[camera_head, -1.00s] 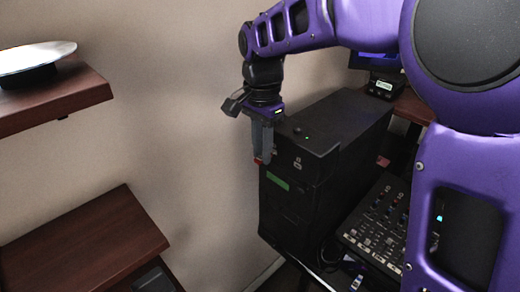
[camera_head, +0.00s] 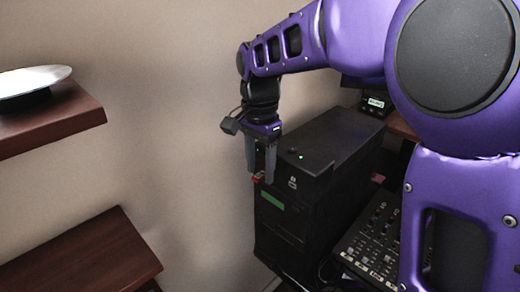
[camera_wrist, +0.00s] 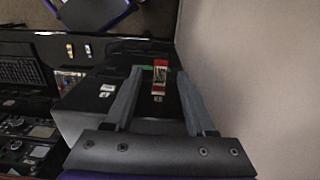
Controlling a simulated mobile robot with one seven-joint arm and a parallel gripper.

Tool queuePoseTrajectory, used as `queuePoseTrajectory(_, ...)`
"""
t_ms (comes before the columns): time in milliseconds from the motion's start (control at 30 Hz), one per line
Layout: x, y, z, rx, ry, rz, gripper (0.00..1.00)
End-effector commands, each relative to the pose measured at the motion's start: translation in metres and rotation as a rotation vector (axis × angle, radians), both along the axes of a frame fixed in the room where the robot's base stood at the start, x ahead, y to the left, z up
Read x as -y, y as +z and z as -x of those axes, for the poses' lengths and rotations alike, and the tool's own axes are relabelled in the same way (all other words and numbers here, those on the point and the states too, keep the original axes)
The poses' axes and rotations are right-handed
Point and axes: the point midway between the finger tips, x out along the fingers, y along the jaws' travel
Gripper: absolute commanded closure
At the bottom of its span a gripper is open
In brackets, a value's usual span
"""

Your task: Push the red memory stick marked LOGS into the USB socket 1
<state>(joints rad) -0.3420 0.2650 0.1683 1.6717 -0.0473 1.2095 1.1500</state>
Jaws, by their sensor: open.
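The red memory stick (camera_wrist: 159,77) lies between my two fingers in the wrist view, with a pale label on it and clear gaps on both sides. In the head view only a small red part (camera_head: 258,177) shows by the fingertips, at the upper front edge of the black computer tower (camera_head: 300,215). The stick seems to stand at the tower's front; how deep it sits in a socket is hidden. My gripper (camera_head: 261,174) is open, its fingers straddling the stick. The socket itself cannot be made out; small white markings (camera_wrist: 158,99) show on the tower.
A mixer panel (camera_head: 372,245) with knobs stands right of the tower. A wooden shelf (camera_head: 75,115) with a white dish (camera_head: 35,80) and a lower wooden top (camera_head: 80,255) are at left. The bare wall is close beside the tower.

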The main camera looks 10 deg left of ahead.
Motion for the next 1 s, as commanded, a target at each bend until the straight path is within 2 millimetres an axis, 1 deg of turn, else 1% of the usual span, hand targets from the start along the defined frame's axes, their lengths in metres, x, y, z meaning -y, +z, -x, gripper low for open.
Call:
queuePoseTrajectory(167, -0.001, 0.024, -0.001, 0.005, 0.0, -0.003, 0.45)
queuePoseTrajectory(500, -0.001, 0.107, -0.001, 0.005, 0.0, -0.002, 0.45)
queuePoseTrajectory(600, -0.001, 0.13, -0.001, 0.005, 0.0, -0.003, 0.45)
queuePoseTrajectory(700, -0.001, 0.148, 0.0, 0.004, 0.0, -0.002, 0.45)
queuePoseTrajectory(833, -0.001, 0.163, -0.001, 0.002, 0.0, -0.001, 0.45)
queuePoseTrajectory(1000, 0.0, 0.171, 0.0, 0.001, 0.0, -0.001, 0.45)
